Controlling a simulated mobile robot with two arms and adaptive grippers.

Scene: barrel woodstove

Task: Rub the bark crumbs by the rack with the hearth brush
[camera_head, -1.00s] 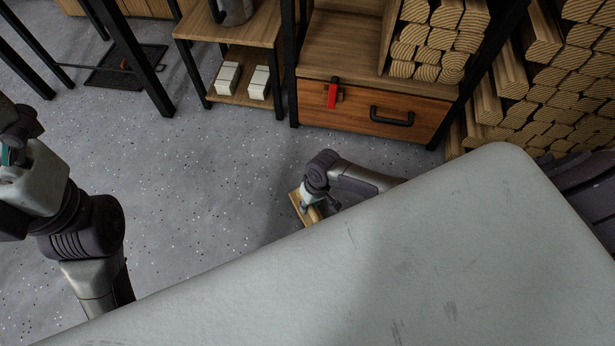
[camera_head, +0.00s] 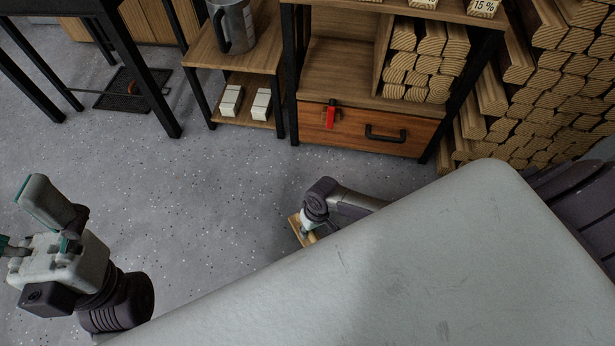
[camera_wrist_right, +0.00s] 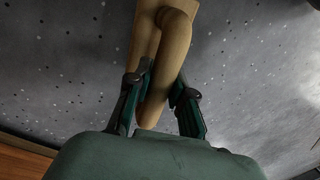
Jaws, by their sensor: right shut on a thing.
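The hearth brush (camera_head: 297,229) shows as a light wooden piece low over the grey floor in the head view, partly hidden by my arm and the pale surface in front. In the right wrist view its smooth wooden handle (camera_wrist_right: 160,75) runs between the two fingers. My right gripper (camera_wrist_right: 158,95) is shut on this handle. My left gripper (camera_head: 35,225) is at the left of the head view, empty, with its fingers apart. A wooden rack (camera_head: 345,60) with black posts holds split logs. I cannot make out any bark crumbs on the floor.
A drawer (camera_head: 350,128) with a red tag is at the rack's bottom. A low shelf (camera_head: 236,112) with white blocks and a metal jug (camera_head: 236,25) stands left of it. Stacked firewood (camera_head: 540,90) fills the right. The floor (camera_head: 190,190) at centre left is clear.

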